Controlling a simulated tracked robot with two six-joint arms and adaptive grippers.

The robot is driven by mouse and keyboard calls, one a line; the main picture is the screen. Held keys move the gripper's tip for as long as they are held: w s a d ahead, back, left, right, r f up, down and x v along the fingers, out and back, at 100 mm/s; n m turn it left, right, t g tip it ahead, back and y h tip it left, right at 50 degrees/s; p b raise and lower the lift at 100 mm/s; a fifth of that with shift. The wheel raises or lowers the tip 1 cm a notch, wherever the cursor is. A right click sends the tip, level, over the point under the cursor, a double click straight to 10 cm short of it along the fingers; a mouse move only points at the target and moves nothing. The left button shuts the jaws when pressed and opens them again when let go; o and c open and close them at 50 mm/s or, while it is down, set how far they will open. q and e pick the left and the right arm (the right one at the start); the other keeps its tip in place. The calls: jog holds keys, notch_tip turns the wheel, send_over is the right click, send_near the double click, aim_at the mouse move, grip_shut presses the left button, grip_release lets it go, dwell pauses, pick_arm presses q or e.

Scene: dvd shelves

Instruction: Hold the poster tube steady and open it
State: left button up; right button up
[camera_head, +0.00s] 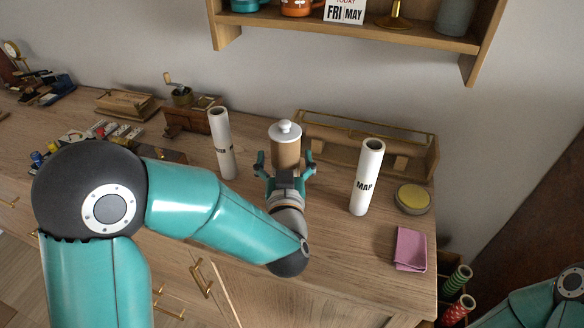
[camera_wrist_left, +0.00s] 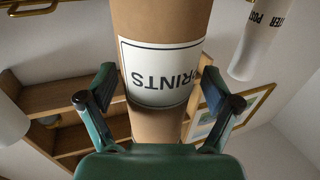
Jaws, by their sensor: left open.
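A brown cardboard tube (camera_head: 286,152) with a white knobbed lid (camera_head: 285,131) stands upright on the counter in the head view. In the left wrist view this brown tube (camera_wrist_left: 162,22) carries a white label reading PRINTS, upside down. My left gripper (camera_head: 285,168) is open at the tube, one finger on each side. In the left wrist view my left gripper (camera_wrist_left: 158,95) shows gaps between its fingers and the tube. A white tube (camera_head: 221,143), its lettering partly readable as POSTER in the left wrist view (camera_wrist_left: 263,38), stands to the left. My right gripper is out of frame.
A white MAP tube (camera_head: 367,177) stands to the right, near a yellow-topped round tin (camera_head: 412,198) and a pink cloth (camera_head: 410,248). A wooden rack (camera_head: 340,152) is behind. A coffee grinder (camera_head: 187,112) stands left. A wall shelf (camera_head: 420,38) hangs above.

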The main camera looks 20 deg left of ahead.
pick_arm(q)
jog(key=shift+s+a, duration=0.1)
jog(key=shift+a, duration=0.1)
jog(key=shift+d+r, duration=0.1)
jog(key=shift+d, duration=0.25)
jog(key=c, duration=1.3)
jog(key=shift+r, duration=0.1)
notch_tip(320, 180, up, 20)
jog(key=p, duration=0.3)
